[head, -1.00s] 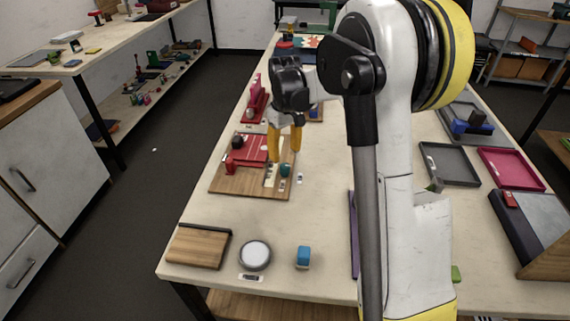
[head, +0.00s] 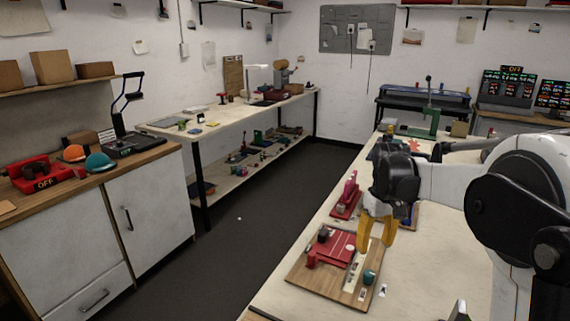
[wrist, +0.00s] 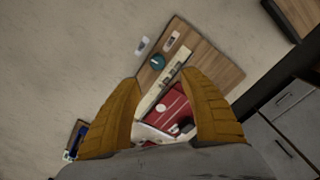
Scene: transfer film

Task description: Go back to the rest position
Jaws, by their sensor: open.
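My gripper (head: 376,232) has yellow-orange fingers and is open, with nothing seen between them. In the head view it hangs above the far right part of a wooden board (head: 312,275). The board carries a red plate (head: 336,246), a pale strip and a small teal knob (head: 369,277). In the wrist view the fingers (wrist: 166,110) are spread apart over the same board (wrist: 215,55), with the red plate (wrist: 165,108) partly between them and the teal knob (wrist: 157,62) beyond. My arm reaches in from the right.
A red device (head: 346,195) stands behind the board and a green press (head: 424,128) farther back. A cabinet (head: 150,210) and a long bench (head: 240,118) stand left, across a dark floor.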

